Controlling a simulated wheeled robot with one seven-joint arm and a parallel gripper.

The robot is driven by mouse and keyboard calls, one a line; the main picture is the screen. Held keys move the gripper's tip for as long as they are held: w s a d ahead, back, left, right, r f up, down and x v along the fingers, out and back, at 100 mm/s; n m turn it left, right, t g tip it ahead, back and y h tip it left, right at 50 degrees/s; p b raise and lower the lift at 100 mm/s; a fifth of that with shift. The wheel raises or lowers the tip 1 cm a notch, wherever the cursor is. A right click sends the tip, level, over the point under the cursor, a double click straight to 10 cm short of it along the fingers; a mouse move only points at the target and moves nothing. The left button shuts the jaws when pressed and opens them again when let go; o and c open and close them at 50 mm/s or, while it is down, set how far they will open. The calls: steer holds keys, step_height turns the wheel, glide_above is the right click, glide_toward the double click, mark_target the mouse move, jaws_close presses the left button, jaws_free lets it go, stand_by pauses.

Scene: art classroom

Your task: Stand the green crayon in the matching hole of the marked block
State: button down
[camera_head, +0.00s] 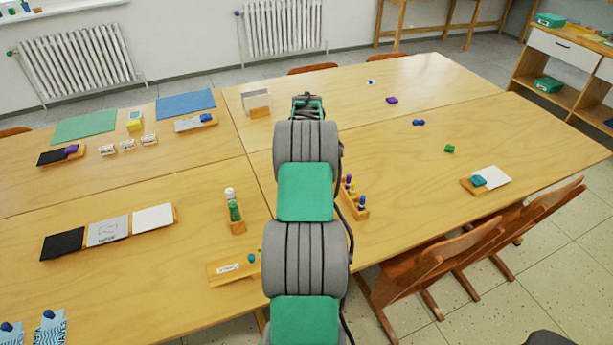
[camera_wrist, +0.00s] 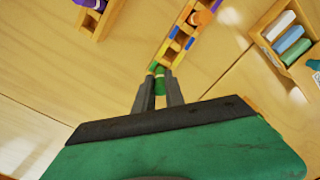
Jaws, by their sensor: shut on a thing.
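My gripper (camera_wrist: 159,92) is shut on the green crayon (camera_wrist: 159,83) in the wrist view; the crayon shows between and just past the fingertips. A long wooden block (camera_wrist: 174,47) with blue and purple marks lies just beyond the fingertips. An orange crayon (camera_wrist: 205,17) is at the block's far part. The green crayon appears at the block's near end, but I cannot tell whether it is over, touching or in a hole. In the head view my arm reaches forward over the tables, and its end hides the crayon and the block.
In the wrist view, a wooden tray (camera_wrist: 266,46) with pale and blue sticks is at right, and a wooden holder (camera_wrist: 86,24) with a purple thing is at upper left. In the head view, a holder with blue-topped pegs (camera_head: 358,207) stands right of my arm. Chairs line the front right.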

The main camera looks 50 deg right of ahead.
steer(key=shift+f+b, duration=0.7)
steer(key=shift+f, duration=0.35)
stand_by(1.4)
steer(key=c, duration=1.3)
jaws_free()
steer(key=shift+o, duration=1.1)
steer(key=shift+r+p, duration=1.65)
steer(key=shift+r, duration=1.4)
